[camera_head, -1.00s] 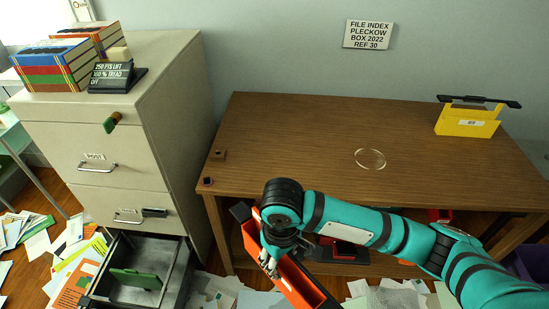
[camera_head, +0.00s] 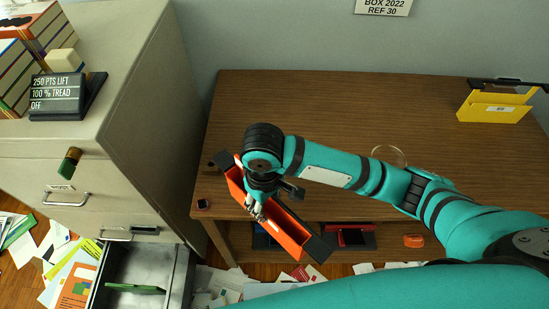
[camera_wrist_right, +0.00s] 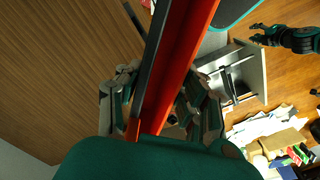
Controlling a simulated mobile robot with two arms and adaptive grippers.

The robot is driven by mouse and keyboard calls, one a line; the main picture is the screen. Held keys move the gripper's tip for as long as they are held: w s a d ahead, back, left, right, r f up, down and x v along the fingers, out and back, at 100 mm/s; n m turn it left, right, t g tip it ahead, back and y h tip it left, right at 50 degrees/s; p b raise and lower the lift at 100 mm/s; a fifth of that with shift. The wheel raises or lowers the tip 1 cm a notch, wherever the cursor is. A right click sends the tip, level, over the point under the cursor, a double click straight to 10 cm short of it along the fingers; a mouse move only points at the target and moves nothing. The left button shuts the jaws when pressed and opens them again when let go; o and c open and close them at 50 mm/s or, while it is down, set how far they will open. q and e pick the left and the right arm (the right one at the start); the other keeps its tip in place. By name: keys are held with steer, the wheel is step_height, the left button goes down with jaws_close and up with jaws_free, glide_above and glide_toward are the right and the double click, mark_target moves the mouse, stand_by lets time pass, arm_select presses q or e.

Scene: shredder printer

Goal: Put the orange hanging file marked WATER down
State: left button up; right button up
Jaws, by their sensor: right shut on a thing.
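The orange hanging file (camera_head: 283,229), with black ends, is held tilted over the front left part of the wooden desk (camera_head: 300,110). No WATER lettering is readable on it. My right gripper (camera_head: 257,208) is shut on its upper edge. In the right wrist view, the fingers of this gripper (camera_wrist_right: 160,100) stand on both sides of the file (camera_wrist_right: 178,65). Whether the file touches the desk I cannot tell. My left gripper (camera_wrist_right: 262,36) shows only small in the right wrist view, away from the file, with its fingers apart and empty.
A yellow hanging file (camera_head: 493,107) stands at the desk's back right. A clear ring (camera_head: 388,156) lies on the desk, partly behind my right arm. A beige cabinet (camera_head: 140,90) stands at left with its lower drawer (camera_head: 178,275) open. Papers cover the floor.

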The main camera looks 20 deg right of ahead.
steer(key=shift+w+d+f+p, duration=0.4)
steer(key=shift+w+d+f, duration=0.6)
steer(key=shift+w, duration=1.2)
steer(key=shift+w+d+f+p, duration=0.45)
steer(key=shift+w+d, duration=1.05)
steer(key=shift+w, duration=0.75)
steer(key=shift+w+d+f+p, duration=0.35)
steer(key=shift+w+d+f, duration=0.7)
steer(key=shift+w, duration=1.15)
steer(key=shift+d+r, duration=0.2)
steer(key=shift+f, duration=0.1)
steer(key=o, duration=1.2)
step_height(320, 180, up, 12)
steer(key=shift+r+b, duration=0.15)
steer(key=shift+b, duration=0.25)
